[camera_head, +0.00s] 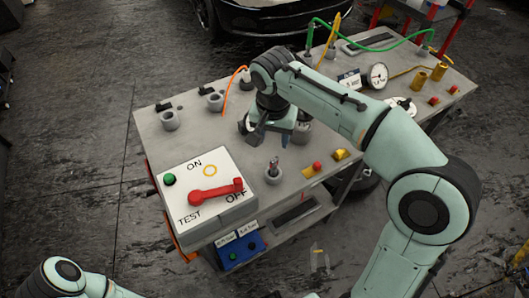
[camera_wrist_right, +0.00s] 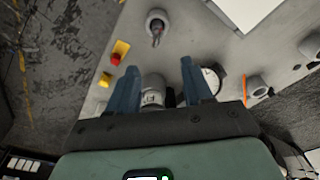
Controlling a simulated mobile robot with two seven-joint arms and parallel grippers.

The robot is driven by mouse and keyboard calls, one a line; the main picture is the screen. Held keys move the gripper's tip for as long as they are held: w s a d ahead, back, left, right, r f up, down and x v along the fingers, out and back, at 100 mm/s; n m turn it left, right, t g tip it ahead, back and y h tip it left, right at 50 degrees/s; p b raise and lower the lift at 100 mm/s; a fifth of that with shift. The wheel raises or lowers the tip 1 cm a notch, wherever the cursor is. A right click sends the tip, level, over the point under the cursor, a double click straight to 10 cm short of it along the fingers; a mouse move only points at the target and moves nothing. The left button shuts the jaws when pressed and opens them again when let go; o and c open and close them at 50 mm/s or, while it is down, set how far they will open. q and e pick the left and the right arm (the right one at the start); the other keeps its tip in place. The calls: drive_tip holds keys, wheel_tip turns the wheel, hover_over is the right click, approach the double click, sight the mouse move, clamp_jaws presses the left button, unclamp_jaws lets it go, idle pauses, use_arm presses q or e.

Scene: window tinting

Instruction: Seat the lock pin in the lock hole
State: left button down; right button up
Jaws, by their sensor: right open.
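A small metal pin, which looks like the lock pin (camera_head: 274,161), stands in a grey round holder (camera_head: 273,174) on the bench, right of the switch panel (camera_head: 220,167). The pin (camera_wrist_right: 156,37) and holder (camera_wrist_right: 158,18) also show in the right wrist view, beyond the fingertips. The panel has a red lever (camera_head: 215,192) pointing to OFF and the words ON and TEST. I cannot make out the lock hole. My right gripper (camera_head: 267,133) is open and empty above the bench, behind the pin; its fingers (camera_wrist_right: 160,78) are apart. My left gripper is out of view.
A labelled grey cylinder (camera_wrist_right: 153,92) stands below my right fingers. A red button (camera_head: 317,167) and yellow block (camera_head: 341,155) are right of the pin. Grey cups (camera_head: 169,121) stand at the back left, a gauge (camera_head: 377,75) at the back right. A blue box (camera_head: 240,250) is below the panel.

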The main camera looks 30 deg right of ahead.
sight(274, 163)
drive_tip(key=f, duration=0.5)
drive_tip(key=f+b, duration=0.1)
drive_tip(key=f, duration=0.1)
drive_tip(key=shift+s+d+f, duration=0.1)
drive_tip(key=shift+d+f, duration=0.25)
drive_tip(key=shift+w+d+f, duration=0.1)
drive_tip(key=shift+w+f, duration=0.1)
drive_tip(key=shift+f, duration=1.2)
drive_tip(key=shift+w+d+f, duration=0.1)
drive_tip(key=shift+w+f, duration=0.1)
drive_tip(key=shift+f, duration=1.15)
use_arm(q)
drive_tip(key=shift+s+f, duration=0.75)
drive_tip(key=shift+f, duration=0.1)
use_arm(e)
drive_tip(key=shift+r, duration=0.1)
clamp_jaws()
